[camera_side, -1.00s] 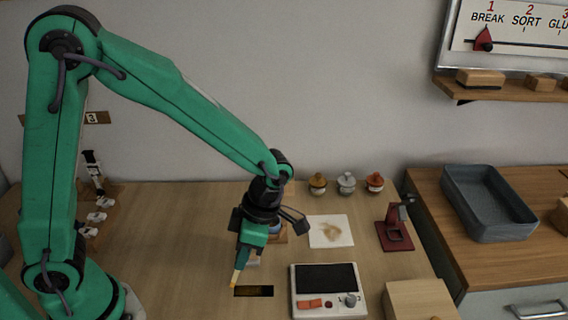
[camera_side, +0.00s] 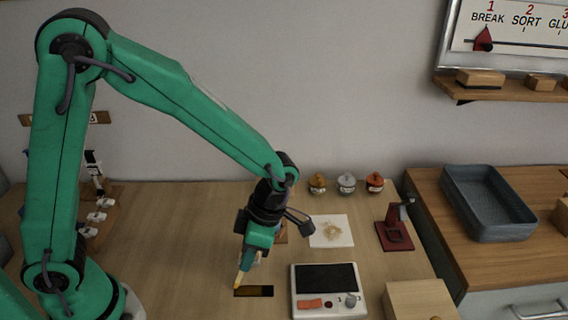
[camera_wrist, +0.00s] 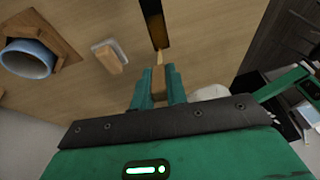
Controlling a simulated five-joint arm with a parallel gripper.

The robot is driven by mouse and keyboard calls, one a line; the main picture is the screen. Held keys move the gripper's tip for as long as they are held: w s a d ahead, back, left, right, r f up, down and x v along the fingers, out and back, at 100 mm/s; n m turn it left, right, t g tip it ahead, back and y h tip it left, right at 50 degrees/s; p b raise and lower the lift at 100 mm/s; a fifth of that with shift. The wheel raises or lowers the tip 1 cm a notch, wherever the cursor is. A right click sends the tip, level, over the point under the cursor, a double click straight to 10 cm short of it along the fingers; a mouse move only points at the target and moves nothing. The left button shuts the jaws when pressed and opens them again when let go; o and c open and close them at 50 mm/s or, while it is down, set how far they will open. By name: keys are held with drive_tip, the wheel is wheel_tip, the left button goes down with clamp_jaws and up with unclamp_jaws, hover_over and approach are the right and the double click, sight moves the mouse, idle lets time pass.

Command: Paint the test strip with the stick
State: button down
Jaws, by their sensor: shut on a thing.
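The test strip (camera_side: 262,291) is a dark strip with a brownish-gold sheen lying flat on the table, left of the white device. It also shows at the top of the wrist view (camera_wrist: 154,20). My gripper (camera_side: 247,262) is shut on the stick (camera_side: 239,279), which has a pale yellow end. The stick points down at the strip's left end in the side view. In the wrist view the stick (camera_wrist: 158,56) reaches from between the green fingers (camera_wrist: 159,82) to the strip's near end. I cannot tell whether the tip touches it.
A white device (camera_side: 327,306) with a dark screen stands right of the strip. A white sheet (camera_side: 343,240) with a golden-brown mark lies behind it. A blue cup (camera_wrist: 30,72) in a wooden holder and a small block (camera_wrist: 110,57) are near my gripper.

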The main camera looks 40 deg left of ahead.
drive_tip(key=shift+w+d, duration=0.3)
drive_tip(key=shift+w+d, duration=0.3)
drive_tip(key=shift+d, duration=0.05)
drive_tip(key=shift+w+d, duration=0.1)
drive_tip(key=shift+w+d, duration=0.2)
drive_tip(key=shift+w, duration=0.05)
idle(0.4)
drive_tip(key=shift+w+d+f, duration=0.1)
drive_tip(key=shift+w+d, duration=0.2)
drive_tip(key=shift+d, duration=0.05)
drive_tip(key=shift+w+d, duration=0.1)
drive_tip(key=shift+w, duration=0.05)
